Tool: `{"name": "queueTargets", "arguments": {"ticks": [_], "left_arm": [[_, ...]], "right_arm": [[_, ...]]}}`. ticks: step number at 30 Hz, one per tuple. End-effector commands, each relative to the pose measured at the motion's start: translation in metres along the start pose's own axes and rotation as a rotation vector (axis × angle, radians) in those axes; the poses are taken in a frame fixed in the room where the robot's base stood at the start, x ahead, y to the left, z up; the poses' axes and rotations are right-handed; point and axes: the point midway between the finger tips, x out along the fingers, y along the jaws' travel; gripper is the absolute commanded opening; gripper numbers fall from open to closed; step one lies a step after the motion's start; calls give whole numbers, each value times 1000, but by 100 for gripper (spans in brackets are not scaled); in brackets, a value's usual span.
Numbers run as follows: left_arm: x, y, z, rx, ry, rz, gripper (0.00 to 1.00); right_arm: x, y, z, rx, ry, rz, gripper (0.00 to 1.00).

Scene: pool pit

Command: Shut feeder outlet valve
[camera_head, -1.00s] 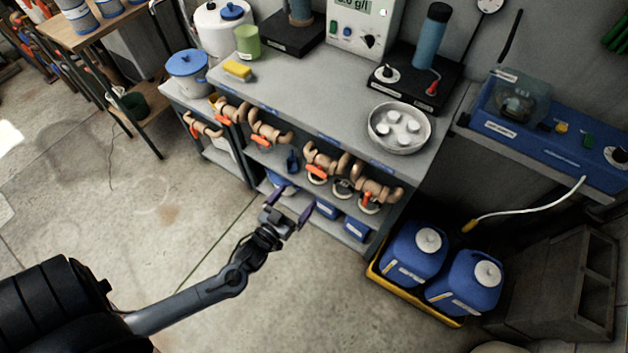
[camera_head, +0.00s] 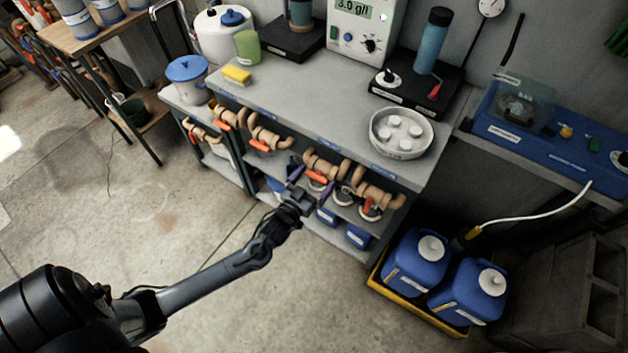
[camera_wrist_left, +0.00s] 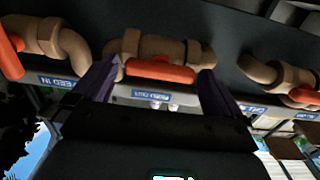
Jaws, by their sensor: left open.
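The feeder outlet valve (camera_head: 322,160) is a tan pipe fitting under the bench's front edge. Its orange-red lever (camera_head: 317,177) lies along the pipe. My left gripper (camera_head: 311,181) is open just in front of it. In the left wrist view the lever (camera_wrist_left: 160,70) lies between the two spread purple fingers, the pipe (camera_wrist_left: 150,45) behind it. I cannot tell whether a finger touches it. An upside-down label (camera_wrist_left: 150,95), seemingly "FEED OUT", shows by this valve. My right gripper is not in view.
A neighbouring valve (camera_head: 378,188) on the right has its lever crosswise to the pipe; another valve (camera_head: 268,132) is on the left. Blue canisters (camera_head: 416,262) stand in a yellow tray at lower right. The floor in front of the bench is clear.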

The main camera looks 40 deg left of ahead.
Motion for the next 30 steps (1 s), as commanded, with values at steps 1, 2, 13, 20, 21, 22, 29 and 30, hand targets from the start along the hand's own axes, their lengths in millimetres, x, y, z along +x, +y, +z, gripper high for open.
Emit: {"name": "queueTargets", "arguments": {"ticks": [1,2,13,20,21,22,29,30], "left_arm": [[0,0,0,0,0,0,100],[0,0,0,0,-1,0,100],[0,0,0,0,-1,0,63],[0,0,0,4,-1,1,50],[0,0,0,9,-1,1,50],[0,0,0,14,-1,1,50],[0,1,-2,99,-1,1,50],[0,1,-2,123,-2,1,50]], "right_arm": [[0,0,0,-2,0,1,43],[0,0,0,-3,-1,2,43],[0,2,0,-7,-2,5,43],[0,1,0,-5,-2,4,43],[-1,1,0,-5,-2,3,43],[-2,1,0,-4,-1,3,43],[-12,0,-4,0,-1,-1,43],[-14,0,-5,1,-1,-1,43]]}}
